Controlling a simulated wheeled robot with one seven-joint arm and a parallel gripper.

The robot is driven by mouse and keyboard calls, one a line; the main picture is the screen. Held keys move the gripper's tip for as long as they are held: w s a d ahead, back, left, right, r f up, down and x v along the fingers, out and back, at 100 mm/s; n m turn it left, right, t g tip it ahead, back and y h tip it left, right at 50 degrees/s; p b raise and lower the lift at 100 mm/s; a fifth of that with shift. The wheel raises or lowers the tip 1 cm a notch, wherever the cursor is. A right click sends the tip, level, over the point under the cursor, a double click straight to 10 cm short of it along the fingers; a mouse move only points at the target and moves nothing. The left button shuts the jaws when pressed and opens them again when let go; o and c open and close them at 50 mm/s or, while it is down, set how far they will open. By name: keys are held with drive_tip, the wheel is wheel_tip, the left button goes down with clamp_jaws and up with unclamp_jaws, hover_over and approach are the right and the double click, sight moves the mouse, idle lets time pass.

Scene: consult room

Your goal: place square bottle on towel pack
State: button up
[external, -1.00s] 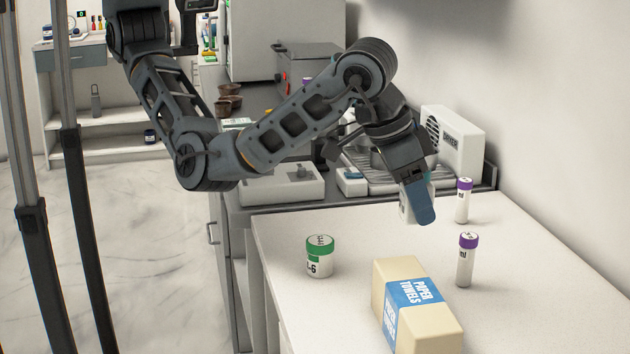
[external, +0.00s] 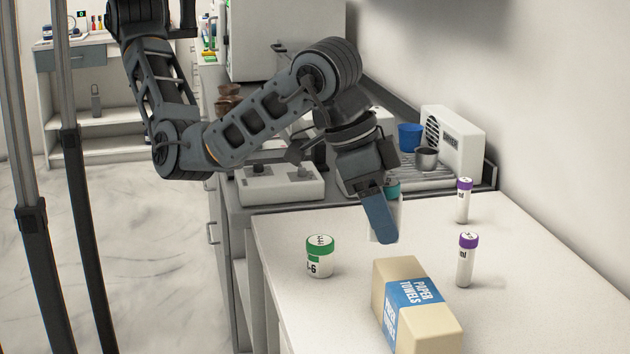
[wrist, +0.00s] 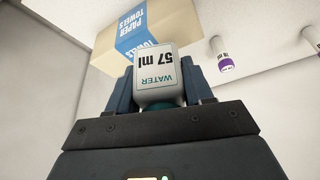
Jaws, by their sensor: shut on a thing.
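My gripper (external: 381,215) is shut on a square white bottle (external: 390,212) with a teal cap. In the wrist view the bottle (wrist: 158,78) sits between both fingers, and its label reads WATER 57 ml. The near finger partly hides it in the external view. The towel pack (external: 425,325), a cream block with a blue PAPER TOWELS band, lies on the white counter in front of the gripper. It also shows beyond the bottle in the wrist view (wrist: 104,32). The bottle is held apart from the pack, on its far side.
A green-lidded jar (external: 319,257) stands left of the pack. Two purple-capped vials, one nearer (external: 466,262) and one farther (external: 463,200), stand to the right. A blue cup (external: 410,137) and a metal cup (external: 427,158) are on the machine behind. The pack's top is bare.

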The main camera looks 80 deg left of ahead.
sight(410, 271)
drive_tip(key=w+f, duration=0.1)
drive_tip(key=w+a+f, duration=0.1)
drive_tip(key=w, duration=0.1)
drive_tip(key=shift+w+f, duration=0.15)
drive_tip(key=shift+f+p, duration=0.55)
drive_tip(key=shift+f, duration=1.35)
drive_tip(key=shift+f, duration=0.1)
drive_tip(key=o, duration=1)
drive_tip(key=shift+o, duration=0.2)
drive_tip(key=b+v, duration=0.1)
drive_tip(key=v, duration=1.1)
drive_tip(key=shift+a, duration=0.1)
